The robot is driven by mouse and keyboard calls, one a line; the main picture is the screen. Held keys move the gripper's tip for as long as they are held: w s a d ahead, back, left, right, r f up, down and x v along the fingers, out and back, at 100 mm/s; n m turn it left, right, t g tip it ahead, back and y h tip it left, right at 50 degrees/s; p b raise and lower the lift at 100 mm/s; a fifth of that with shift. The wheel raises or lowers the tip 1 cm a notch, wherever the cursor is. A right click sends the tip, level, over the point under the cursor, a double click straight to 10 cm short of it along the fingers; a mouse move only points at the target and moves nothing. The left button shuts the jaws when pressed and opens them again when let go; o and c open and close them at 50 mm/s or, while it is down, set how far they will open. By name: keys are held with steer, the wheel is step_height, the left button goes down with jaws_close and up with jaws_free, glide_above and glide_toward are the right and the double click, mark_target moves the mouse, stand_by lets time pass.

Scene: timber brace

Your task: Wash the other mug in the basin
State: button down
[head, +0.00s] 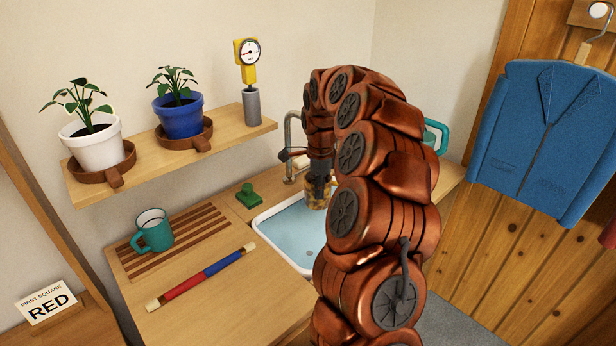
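A teal mug (155,232) stands upright on the slatted drainboard (190,222) left of the basin. The white-rimmed basin (262,222) holds pale blue water (285,238). My gripper (318,183) points down over the back of the basin, near the tap. A small brownish-amber object (314,198), perhaps a mug, is right at its fingertips, partly hidden by my arm. I cannot tell whether the fingers are closed on it. A teal-rimmed item (440,132) shows behind my arm at the right; most of it is hidden.
A grey tap (290,150) rises behind the basin. A green block (248,197) sits left of it. A red and blue rod (203,277) lies on the front counter. A shelf (230,128) with two potted plants and a gauge hangs above. A blue jacket (545,140) hangs right.

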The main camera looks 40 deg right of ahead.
steer(key=shift+f, duration=1.3)
steer(key=shift+f+p, duration=0.4)
steer(key=shift+f, duration=4.95)
steer(key=shift+f+b, duration=0.2)
steer(key=shift+b, duration=0.3)
steer(key=shift+r+b, duration=0.2)
steer(key=shift+b, duration=0.25)
steer(key=shift+f+b, duration=0.2)
steer(key=shift+b, duration=0.35)
steer(key=shift+r, duration=5.95)
